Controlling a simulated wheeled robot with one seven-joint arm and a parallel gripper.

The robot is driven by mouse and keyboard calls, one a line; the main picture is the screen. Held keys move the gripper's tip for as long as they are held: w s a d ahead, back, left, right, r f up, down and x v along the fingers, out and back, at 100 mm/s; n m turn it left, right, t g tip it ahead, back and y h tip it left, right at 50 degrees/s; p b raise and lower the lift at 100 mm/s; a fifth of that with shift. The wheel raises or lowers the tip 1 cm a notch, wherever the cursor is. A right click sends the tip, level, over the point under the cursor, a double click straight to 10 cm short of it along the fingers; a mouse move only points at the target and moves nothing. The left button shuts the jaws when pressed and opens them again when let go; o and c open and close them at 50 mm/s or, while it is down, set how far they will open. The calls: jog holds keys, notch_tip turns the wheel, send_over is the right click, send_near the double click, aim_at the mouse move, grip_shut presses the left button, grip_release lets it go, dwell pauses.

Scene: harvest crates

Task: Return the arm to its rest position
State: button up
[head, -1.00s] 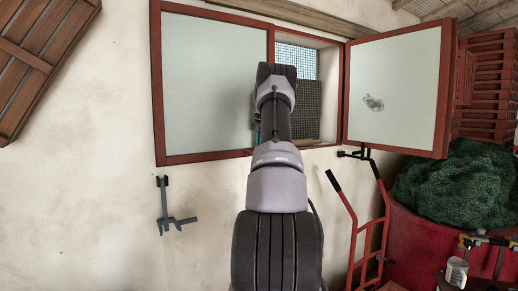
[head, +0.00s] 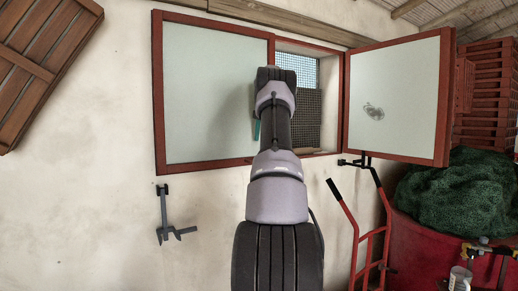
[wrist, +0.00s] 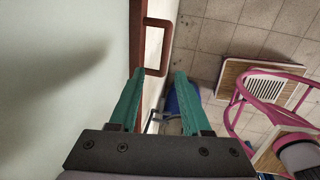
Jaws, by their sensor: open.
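My arm rises up the middle of the head view, in front of the wall and the red-framed window (head: 215,160). My gripper (wrist: 158,75) shows in the wrist view with two green fingers apart and nothing between them. In the head view most of my gripper is hidden behind the arm; only a thin green finger edge shows left of the upper link. The window pane (wrist: 60,80) fills the left of the wrist view, close beside the left finger. I cannot tell whether they touch.
An opened window sash (head: 397,95) stands to the right. A red hand truck (head: 370,240), green netting (head: 455,195) and stacked red crates (head: 487,95) are at the right. A grey bracket (head: 164,215) is on the left wall. A pink frame (wrist: 240,95) shows below.

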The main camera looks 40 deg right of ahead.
jog(key=shift+s+r, duration=0.15)
jog(key=shift+r, duration=0.7)
jog(key=shift+a, duration=0.1)
jog(key=s+a+r+m+t, duration=0.1)
jog(key=s+a+r+m, duration=0.2)
jog(key=a, duration=0.7)
jog(key=s+a+r+m, duration=0.3)
jog(key=a, duration=0.7)
jog(key=s+a+r+m+t, duration=0.1)
jog(key=s+a+r+m, duration=0.25)
jog(key=a, duration=0.65)
jog(key=s+a+f+m+t+y, duration=0.1)
jog(key=s+a+f+m, duration=0.4)
jog(key=s+a, duration=0.3)
jog(key=s+a+f+m+t+y, duration=0.1)
jog(key=s+a+f+m, duration=0.5)
jog(key=s, duration=1)
jog(key=a+t, duration=0.1)
jog(key=a, duration=0.2)
jog(key=shift+s+f, duration=0.15)
jog(key=shift+s, duration=0.1)
jog(key=shift+a+m, duration=0.1)
jog(key=shift+m, duration=0.15)
